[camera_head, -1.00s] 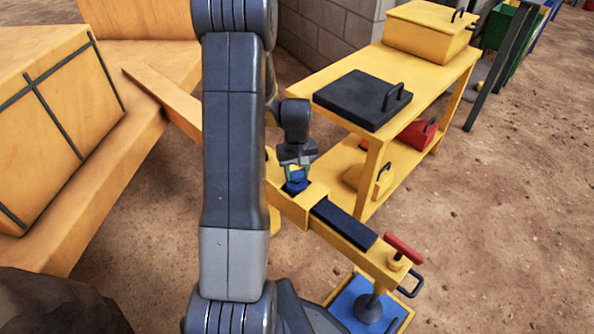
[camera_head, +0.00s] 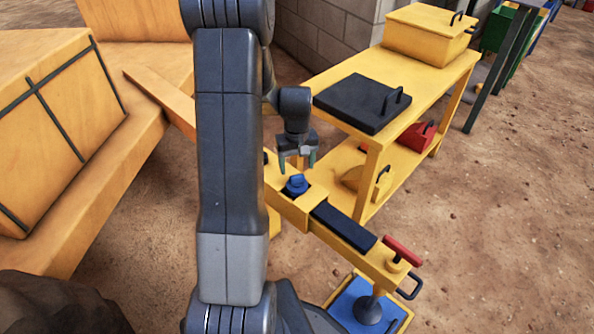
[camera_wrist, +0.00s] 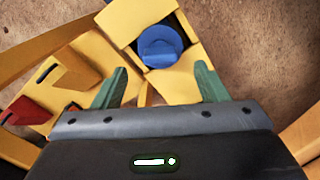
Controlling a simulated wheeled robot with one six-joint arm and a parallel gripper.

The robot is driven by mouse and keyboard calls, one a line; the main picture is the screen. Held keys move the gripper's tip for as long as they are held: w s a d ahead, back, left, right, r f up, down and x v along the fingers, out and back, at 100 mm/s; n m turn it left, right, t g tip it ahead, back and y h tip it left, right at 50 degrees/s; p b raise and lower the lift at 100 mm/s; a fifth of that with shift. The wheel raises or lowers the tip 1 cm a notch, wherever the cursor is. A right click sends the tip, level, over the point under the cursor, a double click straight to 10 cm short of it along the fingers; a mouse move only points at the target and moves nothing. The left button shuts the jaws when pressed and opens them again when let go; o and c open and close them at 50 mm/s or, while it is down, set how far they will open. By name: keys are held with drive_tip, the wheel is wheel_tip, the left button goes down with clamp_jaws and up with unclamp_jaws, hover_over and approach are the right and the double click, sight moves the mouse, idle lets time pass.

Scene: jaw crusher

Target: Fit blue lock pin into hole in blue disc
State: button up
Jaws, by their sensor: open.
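The blue lock pin (camera_head: 297,183) sits in the square recess on top of the yellow beam (camera_head: 285,203). In the wrist view its round blue head with a raised bar (camera_wrist: 160,46) shows inside the recess. The blue disc cannot be told apart from the pin, and the hole is hidden, so I cannot tell how deep the pin sits. My gripper (camera_head: 298,164) is open and empty, a little above and behind the pin. Its green fingers show apart in the wrist view (camera_wrist: 160,88), with the blue piece beyond them.
A yellow table (camera_head: 440,78) with a black plate (camera_head: 362,101) and a yellow box (camera_head: 428,32) stands right of the beam. A red-handled clamp (camera_head: 402,251) is on the beam's near end. Dirt ground at right is clear.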

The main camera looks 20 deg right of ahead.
sight(297, 176)
wheel_tip(297, 176, up, 8)
drive_tip(key=p, duration=0.1)
drive_tip(key=shift+r+p, duration=0.25)
drive_tip(key=shift+p, duration=0.05)
wheel_tip(297, 176, down, 14)
drive_tip(key=b, duration=0.3)
drive_tip(key=shift+b, duration=0.35)
drive_tip(key=shift+r+p, duration=0.3)
drive_tip(key=shift+r, duration=0.1)
